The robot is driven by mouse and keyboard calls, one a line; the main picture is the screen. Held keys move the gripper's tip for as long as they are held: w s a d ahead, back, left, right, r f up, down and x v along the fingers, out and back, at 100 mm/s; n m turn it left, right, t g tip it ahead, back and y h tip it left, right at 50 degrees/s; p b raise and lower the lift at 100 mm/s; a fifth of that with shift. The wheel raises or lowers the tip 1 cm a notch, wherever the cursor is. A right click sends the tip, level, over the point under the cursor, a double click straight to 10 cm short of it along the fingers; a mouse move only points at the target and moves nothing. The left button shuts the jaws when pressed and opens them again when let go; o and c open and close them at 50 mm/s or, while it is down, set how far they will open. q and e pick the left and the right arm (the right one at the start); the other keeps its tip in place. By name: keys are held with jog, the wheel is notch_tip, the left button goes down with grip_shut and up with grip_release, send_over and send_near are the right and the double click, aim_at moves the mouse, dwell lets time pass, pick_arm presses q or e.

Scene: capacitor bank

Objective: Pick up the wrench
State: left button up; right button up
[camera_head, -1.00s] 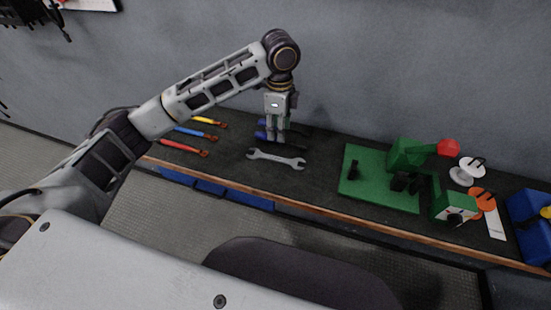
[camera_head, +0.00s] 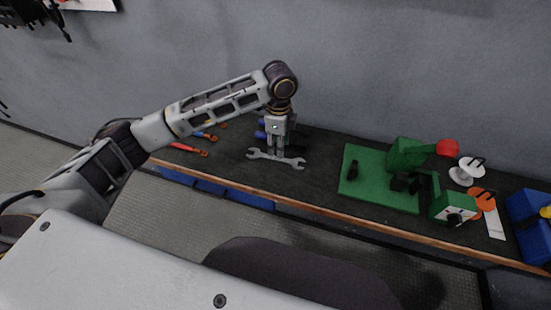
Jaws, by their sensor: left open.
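A silver open-ended wrench (camera_head: 291,162) lies flat on the dark workbench (camera_head: 310,180), with its two jaw ends pointing left and right. My left gripper (camera_head: 274,155) points down at the wrench. Its fingertips are at the middle to left part of the handle and hide a bit of it. The gripper is open. I cannot tell whether the fingers touch the wrench. My right gripper is not in view.
Red-handled (camera_head: 186,148) and blue-handled tools lie to the left, partly behind my arm. Blue-handled tools lie just behind the gripper. A green mat (camera_head: 380,196) with green equipment (camera_head: 407,154) is to the right. Bare bench lies between wrench and mat.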

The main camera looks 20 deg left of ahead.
aim_at(275, 159)
pick_arm(q)
jog(key=shift+s+a+f, duration=0.1)
jog(key=shift+f, duration=1.2)
jog(key=shift+a+f, duration=0.1)
jog(key=shift+f, duration=1.2)
grip_shut()
